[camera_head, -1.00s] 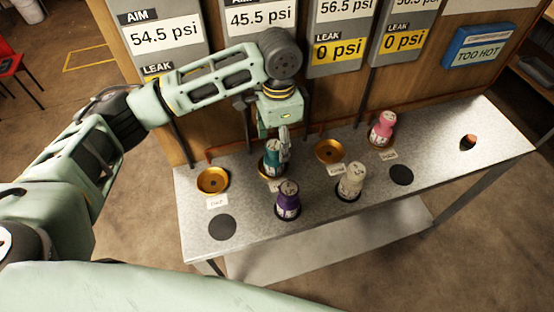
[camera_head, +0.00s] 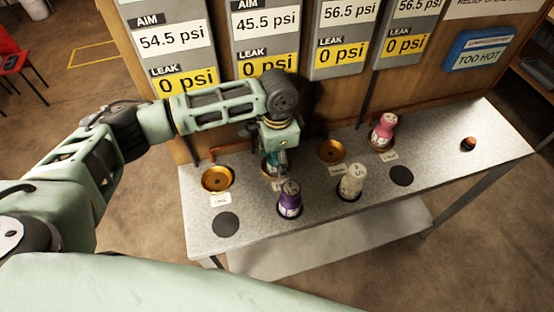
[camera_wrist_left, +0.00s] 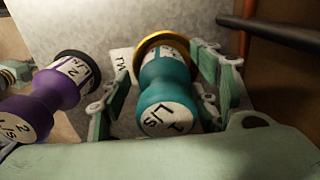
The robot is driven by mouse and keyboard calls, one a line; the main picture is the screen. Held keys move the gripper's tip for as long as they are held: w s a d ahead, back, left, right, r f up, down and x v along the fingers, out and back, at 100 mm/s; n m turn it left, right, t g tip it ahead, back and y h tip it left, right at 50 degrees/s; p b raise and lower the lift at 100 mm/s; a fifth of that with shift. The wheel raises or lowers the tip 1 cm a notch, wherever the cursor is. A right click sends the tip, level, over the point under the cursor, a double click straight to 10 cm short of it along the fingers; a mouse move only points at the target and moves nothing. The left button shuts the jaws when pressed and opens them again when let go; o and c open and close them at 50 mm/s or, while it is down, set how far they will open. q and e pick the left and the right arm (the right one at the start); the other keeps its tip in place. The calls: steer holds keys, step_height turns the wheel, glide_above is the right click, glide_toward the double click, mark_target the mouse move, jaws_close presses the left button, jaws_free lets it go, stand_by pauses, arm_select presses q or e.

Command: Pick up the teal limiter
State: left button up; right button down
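The teal limiter (camera_wrist_left: 165,90), with a white "1 L/s" label on its end, stands in a gold seat (camera_wrist_left: 160,42) in the left wrist view. In the head view it is mostly hidden behind my left gripper (camera_head: 277,160). In the left wrist view my left gripper (camera_wrist_left: 165,95) is open, with its fingers on either side of the teal limiter. A gap shows on the left side; the right finger is very close, and I cannot tell if it touches. My right gripper is not in view.
A purple limiter (camera_head: 290,199) stands close in front, and also shows in the left wrist view (camera_wrist_left: 45,100). A cream limiter (camera_head: 351,182) and a pink one (camera_head: 383,132) stand to the right. Empty gold seats (camera_head: 217,179) (camera_head: 331,151) flank the gripper. Pipes and a panel stand behind.

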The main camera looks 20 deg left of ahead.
arm_select(q)
steer(key=c, duration=1.3)
steer(key=shift+c, duration=0.2)
steer(key=shift+r, duration=0.15)
